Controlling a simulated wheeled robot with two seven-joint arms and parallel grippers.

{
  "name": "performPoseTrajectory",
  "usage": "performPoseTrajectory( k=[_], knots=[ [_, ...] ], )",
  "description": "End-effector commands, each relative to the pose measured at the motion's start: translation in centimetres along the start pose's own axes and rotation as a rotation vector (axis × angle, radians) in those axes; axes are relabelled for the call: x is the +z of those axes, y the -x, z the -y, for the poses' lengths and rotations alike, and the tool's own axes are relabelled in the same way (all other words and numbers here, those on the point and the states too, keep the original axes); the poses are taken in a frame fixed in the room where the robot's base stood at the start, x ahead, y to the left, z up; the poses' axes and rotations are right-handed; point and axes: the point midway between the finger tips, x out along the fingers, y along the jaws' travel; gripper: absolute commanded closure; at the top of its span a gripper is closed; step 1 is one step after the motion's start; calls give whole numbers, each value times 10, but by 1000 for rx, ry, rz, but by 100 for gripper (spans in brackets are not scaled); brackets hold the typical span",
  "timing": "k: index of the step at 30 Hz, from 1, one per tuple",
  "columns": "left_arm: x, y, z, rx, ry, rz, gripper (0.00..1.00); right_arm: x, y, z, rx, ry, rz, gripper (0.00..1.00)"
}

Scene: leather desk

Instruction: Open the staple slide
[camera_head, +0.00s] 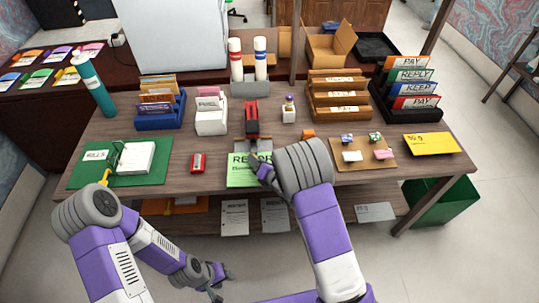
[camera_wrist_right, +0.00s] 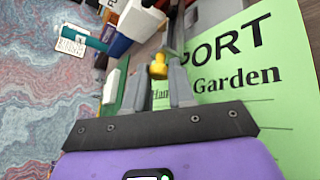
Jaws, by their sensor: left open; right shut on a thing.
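The red and black stapler (camera_head: 251,120) stands near the middle of the desk, behind a green report sheet (camera_head: 240,180). My right gripper (camera_head: 258,162) is over the sheet at the stapler's near end, partly hidden by its own wrist. In the right wrist view, its grey fingers (camera_wrist_right: 160,78) are closed on a small yellow knob (camera_wrist_right: 159,66). The knob appears to belong to the staple slide, but the join is unclear. The slide cannot be made out in the head view. My left gripper (camera_head: 222,284) is open and empty, low in front of the desk.
A red box (camera_head: 199,162) lies left of the sheet. File holders and two tubes line the back. The desk's front edge is close.

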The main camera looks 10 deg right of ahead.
Motion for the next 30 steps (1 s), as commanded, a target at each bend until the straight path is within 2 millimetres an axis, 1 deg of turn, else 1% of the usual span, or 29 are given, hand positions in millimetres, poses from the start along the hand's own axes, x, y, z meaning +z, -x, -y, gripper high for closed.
performPoseTrajectory(
  k=[8,9,13,14,23,26,30],
  knots=[
    [0,0,0,0,1,0,57,0,0,-1,0,1,2,100],
    [0,0,0,0,1,0,57,0,0,-1,0,1,2,72],
    [0,0,0,0,1,0,57,1,1,0,-1,0,2,52],
    [0,0,0,0,1,0,57,1,1,0,-1,0,2,50],
    [0,1,0,0,0,0,57,1,3,0,-2,0,1,50],
    [0,2,-1,0,1,0,57,1,13,0,-4,-1,1,50],
    [0,5,-2,0,0,0,57,2,36,0,-3,-1,2,50]
  ],
)
